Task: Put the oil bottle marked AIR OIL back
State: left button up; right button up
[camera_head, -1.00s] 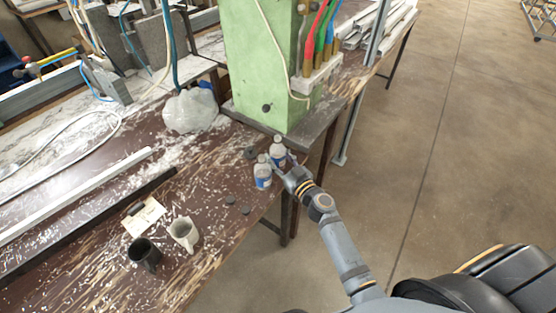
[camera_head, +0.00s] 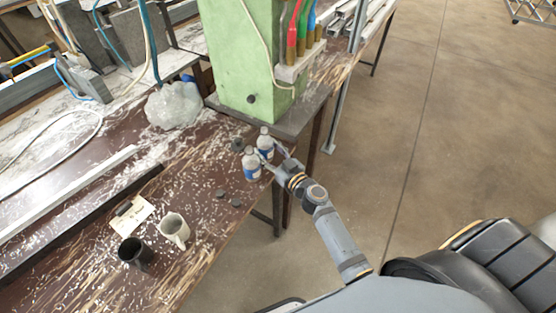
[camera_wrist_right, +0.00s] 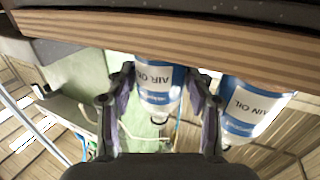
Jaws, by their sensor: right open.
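The AIR OIL bottle (camera_wrist_right: 158,82), clear with a blue and white label, stands on the bench between the fingers of my right gripper (camera_wrist_right: 160,92) in the upside-down right wrist view. The fingers are open, one on each side of it. In the head view it is the farther bottle (camera_head: 266,141), near the bench edge by the green machine, with my right gripper (camera_head: 273,159) reaching it from the floor side. A second, similar bottle (camera_wrist_right: 250,108), its label partly reading "IN OIL", stands close beside one finger; it also shows in the head view (camera_head: 251,165). My left gripper is not in view.
The green machine column (camera_head: 240,60) rises just behind the bottles. A dark mug (camera_head: 134,252), a light mug (camera_head: 173,229), a paper tag (camera_head: 133,215) and small dark discs (camera_head: 228,199) are nearer. A crumpled clear bag (camera_head: 173,106) lies behind. The brown bench (camera_head: 195,170) is strewn with shavings.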

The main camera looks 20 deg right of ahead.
jog(key=b+v, duration=0.5)
jog(key=v, duration=0.6)
jog(key=shift+w, duration=0.1)
jog(key=s+d+f+m+g+h, duration=0.1)
jog(key=s+d+f+g, duration=0.15)
jog(key=f, duration=0.95)
jog(key=s+d+f+g+h, duration=0.1)
jog(key=s+d+f+g, duration=0.15)
jog(key=f, duration=0.85)
jog(key=s+d+f+m+g+h, duration=0.1)
jog(key=s+d+f+g+h, duration=0.15)
jog(key=f, duration=0.95)
jog(key=s+f+g, duration=0.4)
jog(key=s+f, duration=0.5)
jog(key=s, duration=0.5)
jog(key=s+f+g, duration=0.4)
jog(key=s+f, duration=0.6)
jog(key=s, duration=0.4)
jog(key=shift+s+d+m+g+h, duration=0.2)
jog(key=shift+s+m+g+h, duration=0.15)
jog(key=shift+s+h, duration=0.1)
